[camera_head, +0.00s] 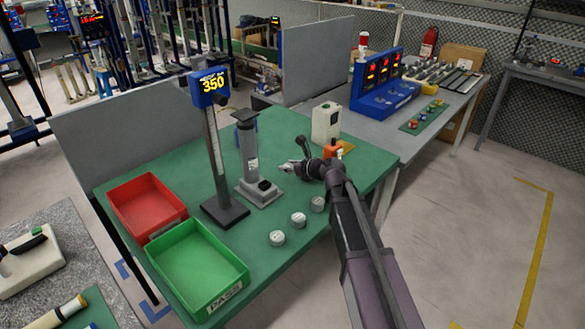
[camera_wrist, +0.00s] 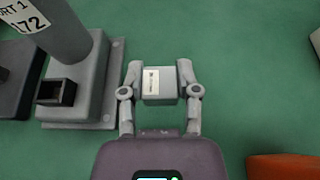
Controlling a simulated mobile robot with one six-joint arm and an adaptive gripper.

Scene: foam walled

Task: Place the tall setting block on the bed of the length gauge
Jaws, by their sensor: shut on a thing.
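My gripper (camera_wrist: 160,70) is shut on a small light grey block with a white label (camera_wrist: 159,88), which I take for the tall setting block. In the head view my gripper (camera_head: 291,167) is over the green table, just right of a grey column stand (camera_head: 249,150); the block is hard to make out there. The stand has a stepped grey base, and the wrist view shows it (camera_wrist: 90,85) to the left, apart from the block, with a dark square socket. Left of it stands a post with a blue display reading 350 (camera_head: 209,88) on a dark base. Which is the length gauge is unclear.
Three pale round pieces (camera_head: 298,219) lie along the table's front. A red tray (camera_head: 147,207) and a green tray (camera_head: 198,268) are at the left. A cream box (camera_head: 326,122) and an orange object (camera_head: 333,150) stand behind my gripper.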

